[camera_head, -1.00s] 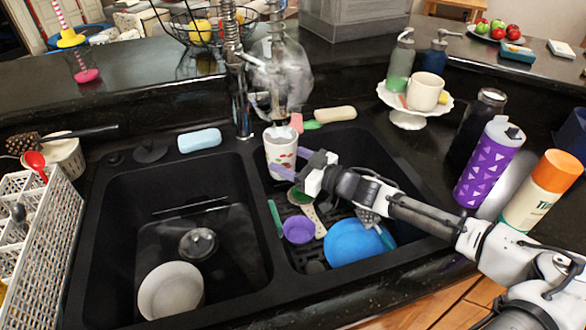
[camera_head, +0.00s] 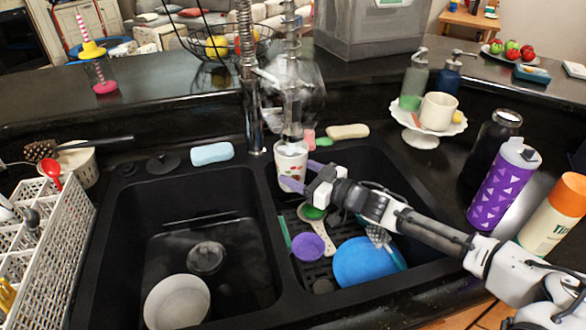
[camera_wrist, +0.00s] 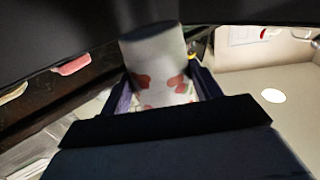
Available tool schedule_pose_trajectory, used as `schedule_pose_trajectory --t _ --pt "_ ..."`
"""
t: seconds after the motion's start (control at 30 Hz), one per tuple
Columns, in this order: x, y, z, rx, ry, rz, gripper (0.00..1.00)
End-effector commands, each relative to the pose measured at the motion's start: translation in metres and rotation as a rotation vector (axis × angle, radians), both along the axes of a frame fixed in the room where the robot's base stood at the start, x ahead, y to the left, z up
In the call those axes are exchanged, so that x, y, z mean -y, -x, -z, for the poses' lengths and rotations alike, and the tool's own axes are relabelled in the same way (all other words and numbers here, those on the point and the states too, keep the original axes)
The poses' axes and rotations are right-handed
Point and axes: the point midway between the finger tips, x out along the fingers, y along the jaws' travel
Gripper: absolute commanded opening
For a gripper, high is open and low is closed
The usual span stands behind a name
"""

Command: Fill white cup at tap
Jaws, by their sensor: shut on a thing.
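The white cup (camera_head: 291,160) with red prints is upright above the back of the right sink basin, near the divider. My gripper (camera_head: 303,180) comes in from the right and is shut on the cup, its purple-looking fingers at the cup's sides. The wrist view shows the cup (camera_wrist: 158,75) between the two fingers (camera_wrist: 165,98). The tap (camera_head: 250,100) stands behind the divider, and its coiled spout (camera_head: 292,75) hangs straight above the cup's mouth. A blurred, clear shape surrounds the spout's lower end. I cannot tell whether water is inside the cup.
The right basin holds a blue bowl (camera_head: 362,262), a purple scoop (camera_head: 308,246) and brushes. The left basin holds a white bowl (camera_head: 177,302). A cake stand (camera_head: 424,137) with a mug, a purple bottle (camera_head: 504,185) and an orange-capped bottle (camera_head: 552,214) stand right.

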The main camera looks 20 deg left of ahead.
Motion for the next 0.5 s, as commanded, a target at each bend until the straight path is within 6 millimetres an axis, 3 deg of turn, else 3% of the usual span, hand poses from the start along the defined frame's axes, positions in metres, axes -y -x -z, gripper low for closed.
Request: schedule_pose_trajectory --t 0.27,0.5 --pt "0.003 0.004 -0.002 0.001 -0.002 0.0 0.32" --pt "0.023 0.033 -0.003 0.002 -0.002 0.001 0.32"
